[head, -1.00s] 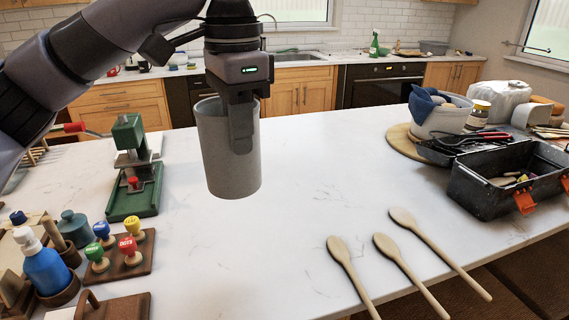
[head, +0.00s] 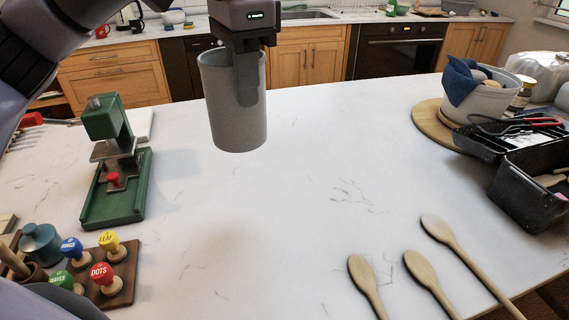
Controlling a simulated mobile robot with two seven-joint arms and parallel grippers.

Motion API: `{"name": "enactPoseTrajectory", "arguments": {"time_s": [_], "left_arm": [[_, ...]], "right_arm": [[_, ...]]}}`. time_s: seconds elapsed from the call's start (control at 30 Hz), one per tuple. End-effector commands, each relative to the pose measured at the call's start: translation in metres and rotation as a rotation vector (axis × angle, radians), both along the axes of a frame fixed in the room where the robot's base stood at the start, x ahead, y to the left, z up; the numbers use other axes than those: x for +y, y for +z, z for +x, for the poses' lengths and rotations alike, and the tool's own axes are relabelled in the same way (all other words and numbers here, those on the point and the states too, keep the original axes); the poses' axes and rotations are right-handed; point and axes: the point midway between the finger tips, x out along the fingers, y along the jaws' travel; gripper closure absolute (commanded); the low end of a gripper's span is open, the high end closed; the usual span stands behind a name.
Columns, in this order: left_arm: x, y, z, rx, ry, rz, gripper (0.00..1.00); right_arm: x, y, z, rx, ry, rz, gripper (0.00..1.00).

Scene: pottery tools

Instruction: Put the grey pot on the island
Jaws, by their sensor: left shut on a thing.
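The grey pot (head: 228,118) is a plain upright cylinder in the upper middle of the head view. My right gripper is not in view.
A green press (head: 113,170) and a stamp board (head: 115,275) stand at left. Wooden spoons (head: 430,275) lie at front right. A black toolbox (head: 530,195) and a bowl with a blue cloth (head: 480,98) stand at right. The island's middle is clear.

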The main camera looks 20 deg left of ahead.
Motion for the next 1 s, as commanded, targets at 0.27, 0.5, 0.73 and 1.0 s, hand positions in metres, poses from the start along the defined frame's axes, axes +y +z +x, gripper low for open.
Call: {"name": "enactPoseTrajectory", "arguments": {"time_s": [0.27,0.5,0.73,1.0], "left_arm": [[0.0,-0.039,0.0,0.003,-0.001,-0.002,1.0],[0.0,-0.077,-0.001,0.003,-0.001,-0.002,1.0],[0.0,-0.113,-0.001,0.002,0.0,-0.002,1.0],[0.0,-0.149,0.0,-0.001,0.003,0.0,1.0]], "right_arm": [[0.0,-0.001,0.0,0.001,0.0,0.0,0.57],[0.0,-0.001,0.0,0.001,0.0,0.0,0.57],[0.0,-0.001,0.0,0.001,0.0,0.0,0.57],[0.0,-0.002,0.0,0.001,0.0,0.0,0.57]]}}
